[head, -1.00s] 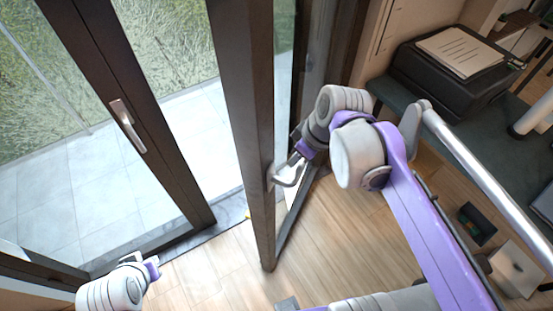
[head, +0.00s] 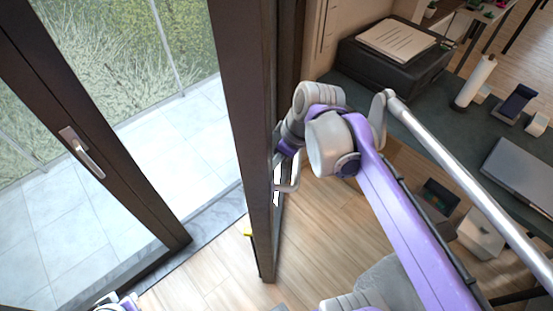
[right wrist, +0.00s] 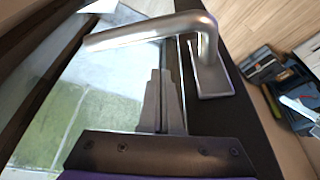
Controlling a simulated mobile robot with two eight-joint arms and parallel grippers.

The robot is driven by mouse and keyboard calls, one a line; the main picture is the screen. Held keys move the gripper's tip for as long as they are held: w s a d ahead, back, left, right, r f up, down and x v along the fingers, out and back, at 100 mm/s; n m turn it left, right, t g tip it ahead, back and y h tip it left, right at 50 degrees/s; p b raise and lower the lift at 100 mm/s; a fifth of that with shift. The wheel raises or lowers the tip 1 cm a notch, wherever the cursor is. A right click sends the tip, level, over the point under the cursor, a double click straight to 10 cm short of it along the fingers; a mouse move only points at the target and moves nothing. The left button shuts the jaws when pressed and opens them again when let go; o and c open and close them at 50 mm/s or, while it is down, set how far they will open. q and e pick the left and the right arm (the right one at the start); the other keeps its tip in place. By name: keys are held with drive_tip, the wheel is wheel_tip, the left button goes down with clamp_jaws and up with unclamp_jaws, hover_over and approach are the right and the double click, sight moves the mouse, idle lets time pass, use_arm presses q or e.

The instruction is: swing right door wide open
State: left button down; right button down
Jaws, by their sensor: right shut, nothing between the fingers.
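The right door (head: 240,100) is a dark-framed glass door standing ajar into the room, seen nearly edge-on in the head view. Its silver lever handle (head: 291,184) is on the face toward my right arm; it also shows large in the right wrist view (right wrist: 150,33). My right gripper (right wrist: 163,100) is shut and empty, its fingertips close to the lever; I cannot tell if they touch. In the head view the fingertips are hidden by the door edge and handle. My left gripper (head: 122,301) shows only in part at the bottom edge.
The left door (head: 125,155) has its own handle (head: 82,152). Grey paving and grass lie beyond the doorway. A dark desk (head: 440,115) with a black printer (head: 395,55) is at the right, with boxes (head: 480,237) below it. Wooden floor is clear around the door's lower corner.

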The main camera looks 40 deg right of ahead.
drive_tip(key=v, duration=1)
drive_tip(key=shift+r, duration=0.4)
drive_tip(key=shift+s, duration=0.15)
